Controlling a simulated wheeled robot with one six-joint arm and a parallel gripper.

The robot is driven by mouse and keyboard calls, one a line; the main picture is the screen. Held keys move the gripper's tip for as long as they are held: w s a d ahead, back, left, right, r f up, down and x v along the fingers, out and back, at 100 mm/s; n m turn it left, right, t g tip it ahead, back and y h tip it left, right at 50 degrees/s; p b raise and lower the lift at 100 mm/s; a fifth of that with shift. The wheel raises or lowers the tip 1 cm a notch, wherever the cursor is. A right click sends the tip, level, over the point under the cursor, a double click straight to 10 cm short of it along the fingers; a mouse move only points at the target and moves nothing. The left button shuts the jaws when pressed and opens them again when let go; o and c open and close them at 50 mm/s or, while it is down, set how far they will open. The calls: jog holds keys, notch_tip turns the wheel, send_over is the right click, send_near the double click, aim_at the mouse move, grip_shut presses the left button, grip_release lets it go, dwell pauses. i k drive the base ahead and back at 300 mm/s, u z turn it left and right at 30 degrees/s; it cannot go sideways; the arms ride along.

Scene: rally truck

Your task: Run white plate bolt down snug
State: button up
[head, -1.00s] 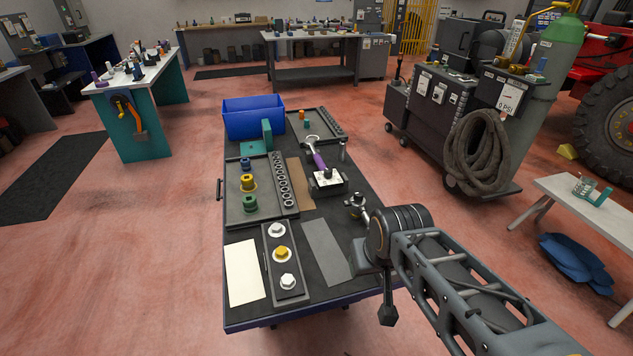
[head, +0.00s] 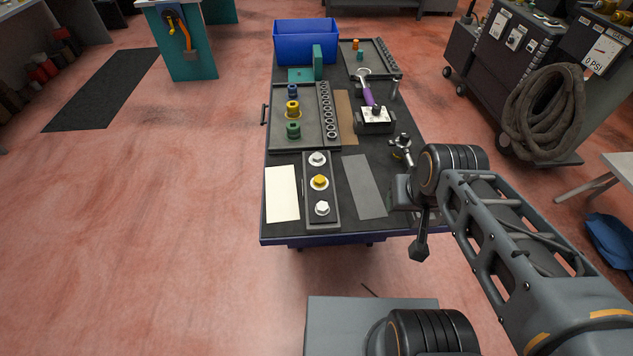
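A narrow dark plate (head: 332,222) lies near the front of the bench and carries three bolts in a row. How far each is screwed in cannot be told. A purple-handled wrench (head: 367,92) lies farther back, beside a white-topped block (head: 375,116).
A tray (head: 280,137) holds blue, yellow and green pieces; a row of sockets (head: 328,108) runs beside it. A cream sheet (head: 281,194) and a grey sheet (head: 364,187) flank the plate. A blue bin (head: 306,45) stands at the back.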

aim_at(322, 208)
jog(key=z, duration=0.5)
jog(key=k, duration=1.05)
jog(key=u, duration=0.8)
jog(key=i, duration=0.95)
jog(key=u, duration=0.3)
